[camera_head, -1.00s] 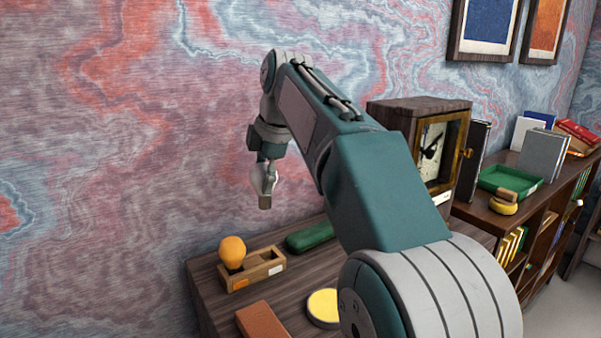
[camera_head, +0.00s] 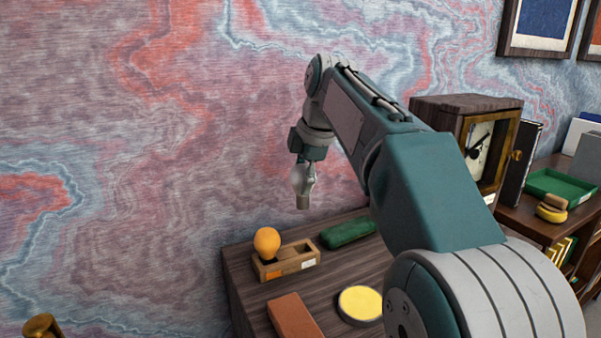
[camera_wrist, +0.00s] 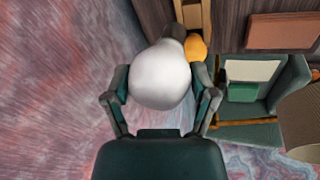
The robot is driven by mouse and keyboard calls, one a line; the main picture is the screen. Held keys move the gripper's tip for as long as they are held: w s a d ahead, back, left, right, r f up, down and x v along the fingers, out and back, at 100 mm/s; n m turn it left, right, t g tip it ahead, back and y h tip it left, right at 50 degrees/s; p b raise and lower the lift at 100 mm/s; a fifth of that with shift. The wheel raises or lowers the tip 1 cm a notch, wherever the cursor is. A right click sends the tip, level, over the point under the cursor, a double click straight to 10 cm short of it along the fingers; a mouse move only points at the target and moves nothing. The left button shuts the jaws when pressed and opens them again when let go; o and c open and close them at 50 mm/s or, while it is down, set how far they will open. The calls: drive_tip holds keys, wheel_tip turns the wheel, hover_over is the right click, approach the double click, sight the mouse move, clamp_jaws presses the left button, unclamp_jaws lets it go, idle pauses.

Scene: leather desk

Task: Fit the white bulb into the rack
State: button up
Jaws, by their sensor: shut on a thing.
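My gripper (camera_head: 305,172) is shut on the white bulb (camera_head: 303,183) and holds it in the air above the desk, with its darker base pointing down. In the wrist view the white bulb (camera_wrist: 160,76) sits between both fingers. The rack (camera_head: 287,262) is a small wooden holder on the desk, below and left of the gripper. An orange bulb (camera_head: 267,242) stands upright in its left end. The rack's right part shows an open space. In the wrist view the white bulb hides part of the rack (camera_wrist: 193,15) and of the orange bulb (camera_wrist: 197,47).
A green case (camera_head: 348,232) lies behind and right of the rack. A brown block (camera_head: 294,318) and a round yellow-topped tin (camera_head: 360,304) lie in front. A wooden clock (camera_head: 478,145) stands to the right. The patterned wall is close behind the desk.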

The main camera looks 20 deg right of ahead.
drive_tip(key=shift+d+f, duration=0.15)
drive_tip(key=shift+f, duration=0.15)
drive_tip(key=shift+a+f, duration=0.25)
drive_tip(key=shift+f, duration=0.45)
drive_tip(key=shift+d+f, duration=0.1)
drive_tip(key=shift+f, duration=4.65)
drive_tip(key=shift+f, duration=0.1)
drive_tip(key=o, duration=1)
